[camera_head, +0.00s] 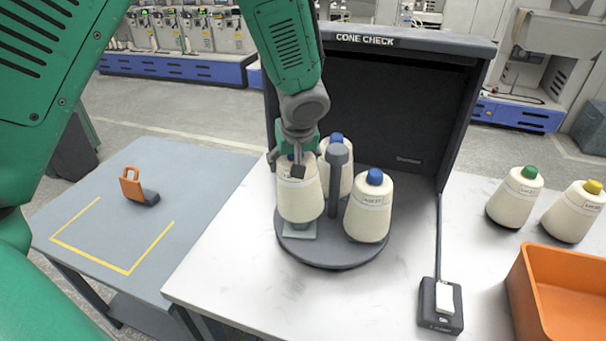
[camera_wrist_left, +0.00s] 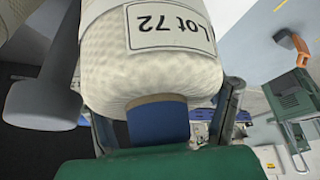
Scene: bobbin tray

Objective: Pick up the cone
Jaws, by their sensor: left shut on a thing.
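A cream yarn cone (camera_head: 300,203) stands upright at the left of a round grey turntable (camera_head: 335,256). My left gripper (camera_head: 297,166) comes down from above and is shut on the top of this cone. A grey square plate shows under the cone, with a short grey piece between them; I cannot tell whether the cone is clear of its seat. In the left wrist view the cone (camera_wrist_left: 150,75) fills the middle, with a "Lot 72" label and a blue tip (camera_wrist_left: 158,121) between the fingers. My right gripper is not in view.
Two more blue-tipped cones stand on the turntable, one at right (camera_head: 367,212) and one behind (camera_head: 342,160), around a grey post (camera_head: 339,165). A dark "CONE CHECK" booth (camera_head: 400,45) rises behind. An orange bin (camera_head: 560,290) and two cones stand right. A blue-grey side table (camera_head: 190,180) is mostly clear.

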